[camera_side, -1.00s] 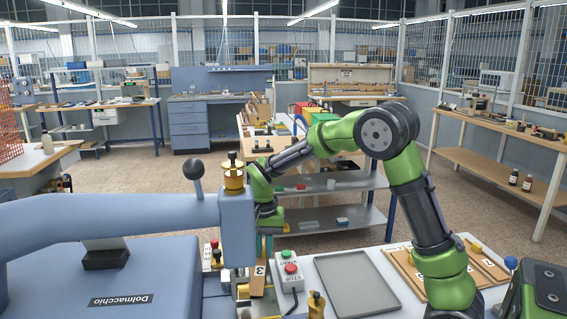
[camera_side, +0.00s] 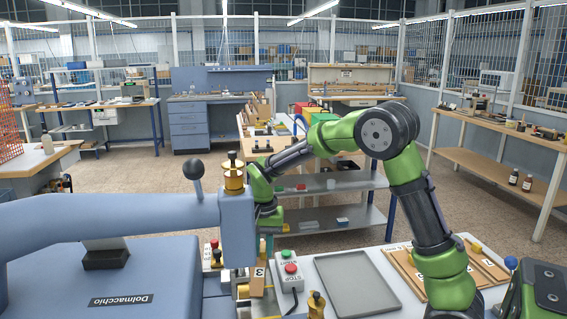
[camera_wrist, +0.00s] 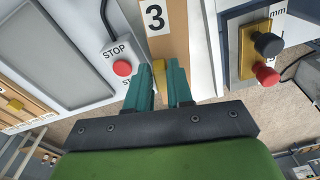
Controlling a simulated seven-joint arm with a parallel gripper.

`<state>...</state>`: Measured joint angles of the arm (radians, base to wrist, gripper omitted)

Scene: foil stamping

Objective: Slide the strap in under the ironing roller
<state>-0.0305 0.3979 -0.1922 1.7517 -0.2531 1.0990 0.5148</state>
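The strap (camera_wrist: 172,42) is a brown strip with a white label "3" and a small yellow block (camera_wrist: 158,76) on it; its labelled part also shows in the side view (camera_side: 258,271), beside the blue press head (camera_side: 238,228). My gripper (camera_wrist: 161,76) has its two teal fingers on either side of the yellow block, seemingly shut on it with little or no gap. In the side view the fingers (camera_side: 267,245) are partly hidden behind the press head. I cannot make out the ironing roller; the press head and the frame edge hide that area.
A START/STOP button box (camera_side: 290,273) stands close right of the strap. A grey tray (camera_side: 357,284) and a rack of numbered brown pieces (camera_side: 403,268) lie further right. A brass knob (camera_side: 317,304) stands in front. A black and red knob unit (camera_wrist: 262,52) is on the strap's other side.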

